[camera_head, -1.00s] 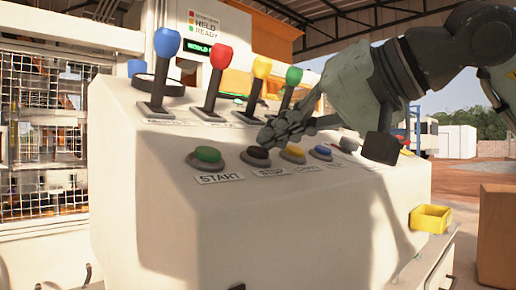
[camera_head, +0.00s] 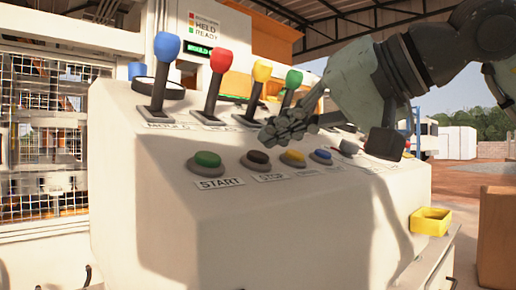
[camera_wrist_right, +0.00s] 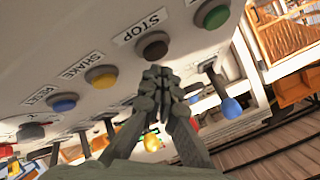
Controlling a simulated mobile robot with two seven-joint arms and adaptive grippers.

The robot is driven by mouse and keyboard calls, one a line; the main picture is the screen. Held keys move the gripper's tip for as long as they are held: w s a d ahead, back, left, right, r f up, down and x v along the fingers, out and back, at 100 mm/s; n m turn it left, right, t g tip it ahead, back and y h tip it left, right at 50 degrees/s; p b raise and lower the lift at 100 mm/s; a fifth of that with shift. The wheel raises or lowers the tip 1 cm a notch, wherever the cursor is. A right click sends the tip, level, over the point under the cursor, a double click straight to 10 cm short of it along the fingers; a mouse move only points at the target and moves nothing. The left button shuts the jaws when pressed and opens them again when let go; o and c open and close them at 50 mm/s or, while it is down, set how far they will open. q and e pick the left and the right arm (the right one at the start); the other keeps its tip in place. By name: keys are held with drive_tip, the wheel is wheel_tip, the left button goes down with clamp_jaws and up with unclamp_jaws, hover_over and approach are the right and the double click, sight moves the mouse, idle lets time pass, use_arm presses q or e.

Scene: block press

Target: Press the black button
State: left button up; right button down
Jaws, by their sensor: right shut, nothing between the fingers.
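The black button (camera_head: 256,157) is a dark, brownish-black dome in a grey ring above the STOP label, on the sloped face of the cream console (camera_head: 290,230). In the right wrist view the same dark button (camera_wrist_right: 152,46) lies just beyond the fingertips. My right gripper (camera_head: 268,137) is shut and empty. Its fingertips are just above the button in the head view, with a small visible gap. In the right wrist view its fingers (camera_wrist_right: 157,75) meet at the tips near the button. My left gripper is out of view.
The green START button (camera_head: 206,160) is left of the black one; yellow (camera_head: 293,157) and blue (camera_head: 321,155) buttons are to the right. Blue (camera_head: 164,65), red (camera_head: 218,75), yellow (camera_head: 259,85) and green (camera_head: 291,85) levers stand behind.

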drive_tip(key=r+p, duration=0.1)
drive_tip(key=s+d+r+p, duration=0.1)
drive_tip(key=r, duration=0.1)
drive_tip(key=r+p, duration=0.1)
drive_tip(key=r, duration=0.1)
drive_tip(key=shift+s+d+r+p, duration=0.2)
drive_tip(key=shift+s+d+p, duration=0.15)
drive_tip(key=shift+d, duration=0.05)
idle(0.7)
